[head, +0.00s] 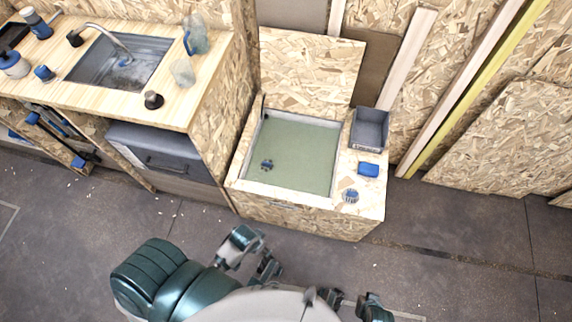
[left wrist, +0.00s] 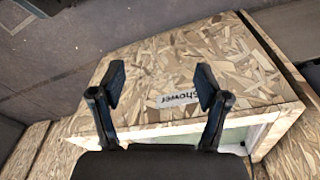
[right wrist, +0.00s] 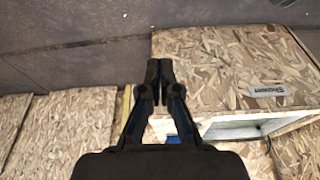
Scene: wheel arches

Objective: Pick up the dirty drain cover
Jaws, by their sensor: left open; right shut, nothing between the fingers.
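A small dark round drain cover with blue on it (head: 267,165) lies in the left part of the green shower tray (head: 310,150). A second round piece, lighter and ribbed with blue (head: 350,196), lies on the wooden ledge right of the tray. Which one is dirty is too small to tell. My left gripper (left wrist: 161,82) is open and empty, facing the wooden shower box's labelled front panel (left wrist: 180,99). My right gripper (right wrist: 159,72) is shut and empty, near the box's end. Neither gripper touches a cover, and the wrist views show no cover.
A blue sponge-like block (head: 368,170) and a grey bin (head: 369,130) sit on the ledge. A wooden counter with a metal sink (head: 118,62) stands left of the box, with a grey drawer (head: 160,153) below. Boards lean behind. The floor in front is mostly clear.

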